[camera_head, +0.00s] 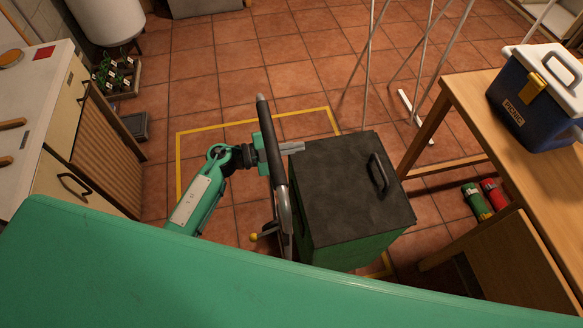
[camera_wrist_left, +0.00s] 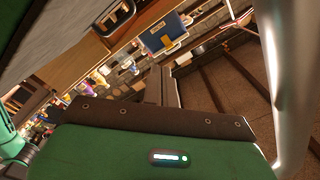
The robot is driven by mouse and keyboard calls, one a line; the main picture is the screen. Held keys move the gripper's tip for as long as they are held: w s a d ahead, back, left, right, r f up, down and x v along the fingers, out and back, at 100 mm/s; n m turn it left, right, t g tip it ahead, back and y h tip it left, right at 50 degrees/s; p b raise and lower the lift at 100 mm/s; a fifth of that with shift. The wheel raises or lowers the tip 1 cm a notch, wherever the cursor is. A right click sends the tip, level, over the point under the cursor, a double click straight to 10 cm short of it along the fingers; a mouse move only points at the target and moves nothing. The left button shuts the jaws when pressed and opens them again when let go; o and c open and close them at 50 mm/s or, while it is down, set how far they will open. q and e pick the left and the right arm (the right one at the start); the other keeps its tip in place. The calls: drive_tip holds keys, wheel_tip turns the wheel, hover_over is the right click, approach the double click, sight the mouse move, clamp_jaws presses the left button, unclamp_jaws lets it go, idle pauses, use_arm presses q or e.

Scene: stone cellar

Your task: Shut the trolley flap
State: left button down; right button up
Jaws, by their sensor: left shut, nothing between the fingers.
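The trolley (camera_head: 340,252) is a green box standing on the tiled floor in the middle of the head view. Its dark flap (camera_head: 335,200) lies flat across the top, with a black handle (camera_head: 379,172) on its right part. No gap shows under the edges in view. A push bar (camera_head: 272,140) rises at the trolley's left side. My left gripper (camera_head: 297,147) is shut and empty, its grey fingers at the flap's far left corner, partly behind the bar. I cannot tell if they touch the flap. My right gripper is not in view.
A wooden table (camera_head: 470,100) with a blue and white cooler (camera_head: 540,95) stands at the right. Green and red cans (camera_head: 476,201) lie beneath it. A cream cabinet (camera_head: 70,150) is at the left. Yellow floor tape (camera_head: 180,150) surrounds the trolley. The floor beyond it is mostly clear.

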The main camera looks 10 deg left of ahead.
use_arm(q)
drive_tip(key=p+v, duration=0.2)
drive_tip(key=v, duration=1.5)
idle(0.6)
